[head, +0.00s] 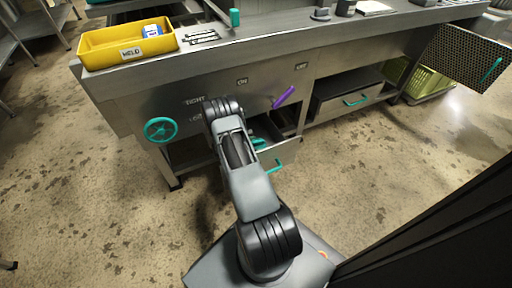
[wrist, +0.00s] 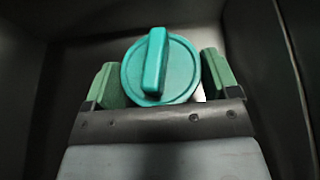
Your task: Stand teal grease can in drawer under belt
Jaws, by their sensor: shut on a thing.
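The teal grease can (wrist: 181,75) shows from above in the wrist view, with a raised bar across its round lid. My gripper (wrist: 160,82) is shut on it, one green pad on each side. Dark walls of the drawer (wrist: 268,70) stand around the can and gripper. In the head view the drawer (head: 288,152) is pulled out under the belt bench, with my arm reaching down over it. A small teal patch (head: 258,142) shows there beside my arm; I cannot tell whether it is the can or a finger pad. The can's base and its contact with the drawer floor are hidden.
A yellow bin (head: 100,50) sits on the bench's left end. A teal handwheel (head: 160,130) and a purple lever (head: 284,96) stick out of the bench front. Another drawer (head: 350,100) is to the right, near a green crate (head: 425,80). Floor in front is clear.

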